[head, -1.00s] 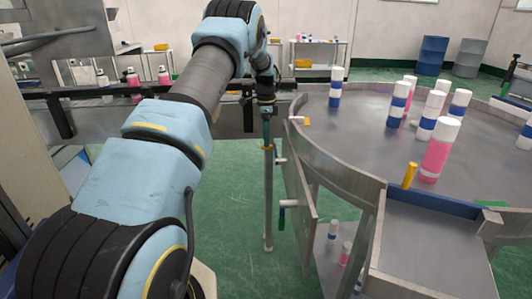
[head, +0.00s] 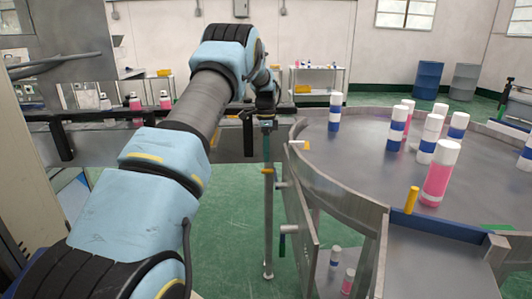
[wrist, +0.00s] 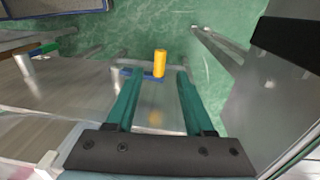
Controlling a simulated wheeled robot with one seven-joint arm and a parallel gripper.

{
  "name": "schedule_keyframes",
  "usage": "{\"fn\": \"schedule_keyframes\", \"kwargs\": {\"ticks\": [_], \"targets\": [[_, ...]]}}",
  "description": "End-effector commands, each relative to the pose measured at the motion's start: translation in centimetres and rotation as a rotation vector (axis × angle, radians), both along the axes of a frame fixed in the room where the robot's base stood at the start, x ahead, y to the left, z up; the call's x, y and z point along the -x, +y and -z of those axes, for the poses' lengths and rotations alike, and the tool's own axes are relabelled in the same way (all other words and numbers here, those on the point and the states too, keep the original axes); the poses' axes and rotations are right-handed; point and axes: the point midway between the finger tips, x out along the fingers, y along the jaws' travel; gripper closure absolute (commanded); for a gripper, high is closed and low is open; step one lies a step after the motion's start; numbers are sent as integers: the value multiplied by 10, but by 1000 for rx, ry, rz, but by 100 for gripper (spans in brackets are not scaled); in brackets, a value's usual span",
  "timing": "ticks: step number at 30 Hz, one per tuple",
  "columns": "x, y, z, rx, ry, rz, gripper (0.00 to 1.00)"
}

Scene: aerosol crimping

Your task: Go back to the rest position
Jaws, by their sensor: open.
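My gripper (wrist: 160,82) is open in the wrist view, with its two green fingers apart and nothing held between them. A yellow peg (wrist: 160,62) shows beyond the fingertips, apart from them as far as I can tell, with a blue strip beside it. In the head view my arm reaches forward, its wrist bent down left of the round metal table (head: 335,160). The fingers are small there and hard to tell from the post below.
White, blue and pink cans stand on the round table, including a pink one (head: 440,172) near its front. A yellow peg (head: 411,200) stands by the table's edge. A dark rail (head: 90,118) runs along the left. Green floor (head: 225,215) is open below my arm.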

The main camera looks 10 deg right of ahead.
Motion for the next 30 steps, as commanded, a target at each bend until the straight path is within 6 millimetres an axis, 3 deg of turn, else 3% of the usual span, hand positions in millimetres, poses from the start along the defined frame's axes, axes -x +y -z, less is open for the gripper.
{"fn": "schedule_keyframes", "kwargs": {"ticks": [5, 8, 14, 20, 30], "targets": [[1, 2, -1, -1, -1, -8, 47], [5, 13, -8, -1, -8, -67, 47], [39, 66, -35, -1, -47, -378, 47], [104, 126, -57, 6, -92, -755, 47], [253, 205, -64, 42, -152, -1350, 47]]}}
